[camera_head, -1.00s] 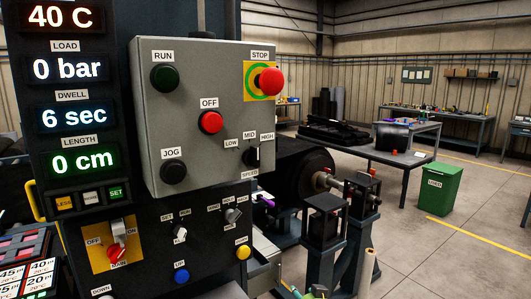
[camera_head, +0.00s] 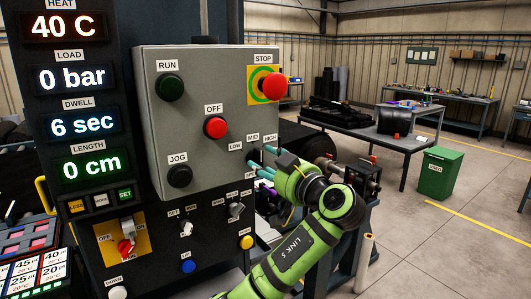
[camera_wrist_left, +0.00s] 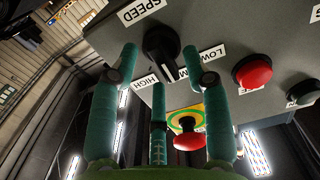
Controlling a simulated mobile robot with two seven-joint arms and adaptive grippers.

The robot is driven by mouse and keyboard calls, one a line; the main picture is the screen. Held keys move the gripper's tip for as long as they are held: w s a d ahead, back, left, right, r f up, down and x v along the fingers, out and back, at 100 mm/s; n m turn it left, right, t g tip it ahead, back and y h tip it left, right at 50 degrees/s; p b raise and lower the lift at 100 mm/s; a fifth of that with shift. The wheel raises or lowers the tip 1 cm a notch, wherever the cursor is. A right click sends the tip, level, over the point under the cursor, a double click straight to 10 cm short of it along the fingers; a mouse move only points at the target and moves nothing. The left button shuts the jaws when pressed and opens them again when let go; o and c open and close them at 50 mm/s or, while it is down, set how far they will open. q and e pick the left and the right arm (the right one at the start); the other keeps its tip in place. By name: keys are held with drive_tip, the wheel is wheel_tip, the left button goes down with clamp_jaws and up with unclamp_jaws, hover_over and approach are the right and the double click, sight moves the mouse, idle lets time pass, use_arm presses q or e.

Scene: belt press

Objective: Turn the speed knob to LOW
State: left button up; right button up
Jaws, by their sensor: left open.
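The speed knob (camera_wrist_left: 160,48) is black with a white pointer line, on the grey control box (camera_head: 205,125). In the left wrist view, which shows the panel upside down, the pointer line lies between the HIGH label (camera_wrist_left: 146,81) and the LOW label (camera_wrist_left: 208,55), nearer HIGH. The MID label is partly covered there. My left gripper (camera_head: 262,163) has teal fingers and is open, with its fingertips spread around the knob. I cannot tell whether they touch it. In the head view the fingers hide most of the knob. My right gripper is out of view.
The red STOP button (camera_head: 275,87) is above the knob, with the red OFF button (camera_head: 215,128) and black JOG button (camera_head: 179,176) to the left. Small switches (camera_head: 235,210) sit below the box. A green bin (camera_head: 437,174) stands on the open floor to the right.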

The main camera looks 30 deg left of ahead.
use_arm(q)
drive_tip(key=shift+w+a, duration=0.15)
drive_tip(key=shift+a, duration=0.25)
clamp_jaws()
